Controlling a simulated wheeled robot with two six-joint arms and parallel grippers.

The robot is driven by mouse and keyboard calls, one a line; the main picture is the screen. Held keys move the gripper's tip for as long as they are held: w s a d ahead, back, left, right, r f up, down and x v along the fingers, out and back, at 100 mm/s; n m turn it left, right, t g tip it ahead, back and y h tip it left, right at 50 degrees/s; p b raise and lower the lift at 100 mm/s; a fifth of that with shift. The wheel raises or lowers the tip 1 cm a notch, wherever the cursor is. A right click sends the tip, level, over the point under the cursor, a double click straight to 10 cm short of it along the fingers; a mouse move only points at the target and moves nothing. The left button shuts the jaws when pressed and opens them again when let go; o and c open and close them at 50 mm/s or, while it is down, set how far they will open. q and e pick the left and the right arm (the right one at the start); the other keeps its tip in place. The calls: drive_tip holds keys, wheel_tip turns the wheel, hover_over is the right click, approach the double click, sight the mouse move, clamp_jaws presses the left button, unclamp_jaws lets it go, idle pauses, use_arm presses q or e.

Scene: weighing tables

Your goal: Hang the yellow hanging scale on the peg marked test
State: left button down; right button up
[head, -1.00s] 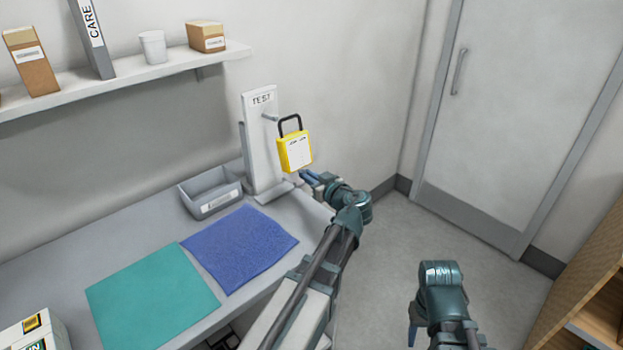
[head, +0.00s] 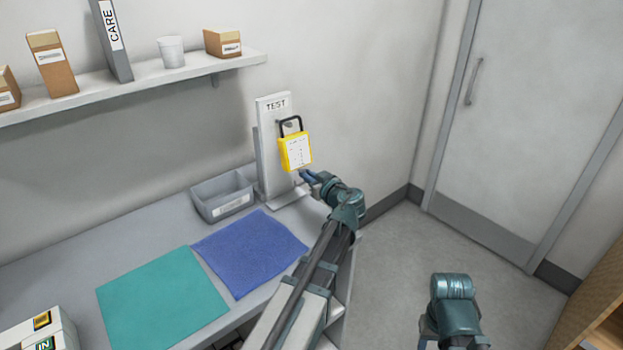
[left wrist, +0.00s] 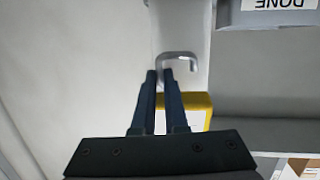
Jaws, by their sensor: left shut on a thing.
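The yellow hanging scale (head: 296,153), with a white face and a black loop on top, is upright in front of the white board marked TEST (head: 272,165). The board's grey peg (head: 286,124) lines up with the loop in the head view; I cannot tell whether it passes through. My left gripper (head: 304,176) is just below the scale.
A grey bin (head: 208,208), labelled DONE in the left wrist view (left wrist: 268,16), stands left of the board. A blue mat (head: 250,250) and a green mat (head: 160,300) lie on the table (head: 120,255). A wall shelf (head: 150,82) holds boxes, a binder and a cup.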

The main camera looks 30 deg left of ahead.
use_arm(q)
drive_tip(key=shift+s+b+x, duration=0.15)
drive_tip(key=shift+b+x, duration=0.2)
drive_tip(key=shift+x, duration=0.8)
drive_tip(key=shift+s+b+x, duration=0.15)
drive_tip(key=shift+b+x, duration=0.2)
drive_tip(key=shift+x, duration=0.8)
drive_tip(key=shift+a+f, duration=0.2)
drive_tip(key=c, duration=0.9)
unclamp_jaws()
drive_tip(key=p+v, duration=0.2)
drive_tip(key=v, duration=1.2)
drive_tip(key=shift+s+f+p, duration=0.1)
drive_tip(key=shift+p, duration=0.3)
